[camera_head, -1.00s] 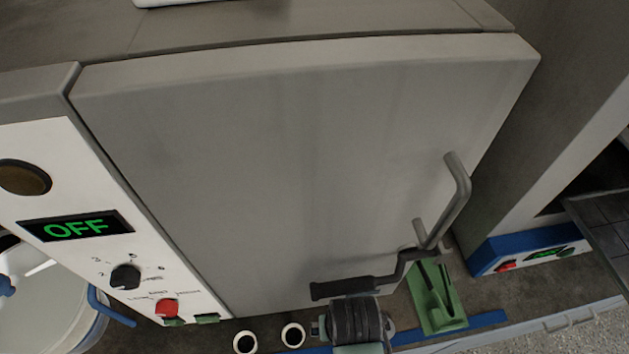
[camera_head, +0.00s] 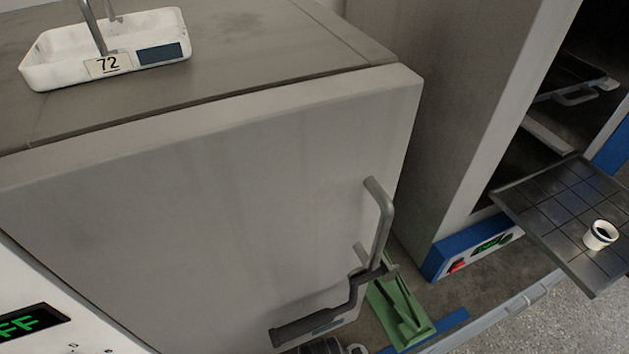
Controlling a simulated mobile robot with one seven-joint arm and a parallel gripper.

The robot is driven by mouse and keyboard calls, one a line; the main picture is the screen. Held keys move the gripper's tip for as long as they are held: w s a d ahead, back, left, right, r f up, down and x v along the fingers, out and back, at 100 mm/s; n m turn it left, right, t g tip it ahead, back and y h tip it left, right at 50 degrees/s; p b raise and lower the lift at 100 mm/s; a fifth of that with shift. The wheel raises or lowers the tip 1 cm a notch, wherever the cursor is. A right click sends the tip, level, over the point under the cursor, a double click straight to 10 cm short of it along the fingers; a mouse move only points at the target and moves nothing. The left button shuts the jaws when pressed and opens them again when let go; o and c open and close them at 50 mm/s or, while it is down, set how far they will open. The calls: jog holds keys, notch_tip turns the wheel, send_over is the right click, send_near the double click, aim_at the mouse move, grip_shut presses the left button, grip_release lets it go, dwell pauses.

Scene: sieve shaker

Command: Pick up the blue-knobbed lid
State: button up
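No blue-knobbed lid shows in the head view at this moment. My gripper is not in view either, so I cannot tell what it holds or where it is.
A grey cabinet (camera_head: 200,200) with a handle (camera_head: 381,220) fills the middle. A white tray (camera_head: 50,65) marked 72 sits on top. At right, a dark gridded shelf (camera_head: 550,215) holding a small white cup (camera_head: 600,236) juts from another cabinet. A green stand (camera_head: 405,310) is below.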

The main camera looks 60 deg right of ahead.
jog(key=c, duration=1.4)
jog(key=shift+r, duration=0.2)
